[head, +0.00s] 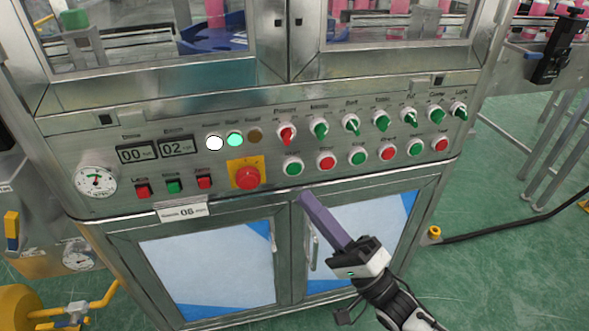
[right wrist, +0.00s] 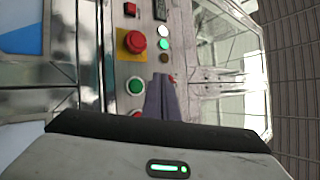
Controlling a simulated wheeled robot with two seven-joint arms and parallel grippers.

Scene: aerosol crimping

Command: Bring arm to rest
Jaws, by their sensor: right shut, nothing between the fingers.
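My right gripper (head: 305,199) comes in from the lower right of the head view. Its long purple-grey fingers are shut together with nothing between them. Its tips are in front of the lower edge of the machine's control panel (head: 226,203), below the row of round push buttons. I cannot tell how far the tips are from the panel. In the right wrist view the shut fingers (right wrist: 162,98) point at the panel, close to a green button (right wrist: 135,84) in the picture. My left gripper is not in view.
The panel carries a red emergency stop (head: 247,178) on a yellow plate, several selector knobs, a gauge (head: 96,181) and lit white (head: 215,143) and green (head: 235,139) lamps. Below are cabinet doors (head: 208,272). Green floor (head: 505,240) is open at right, crossed by a black cable (head: 500,232).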

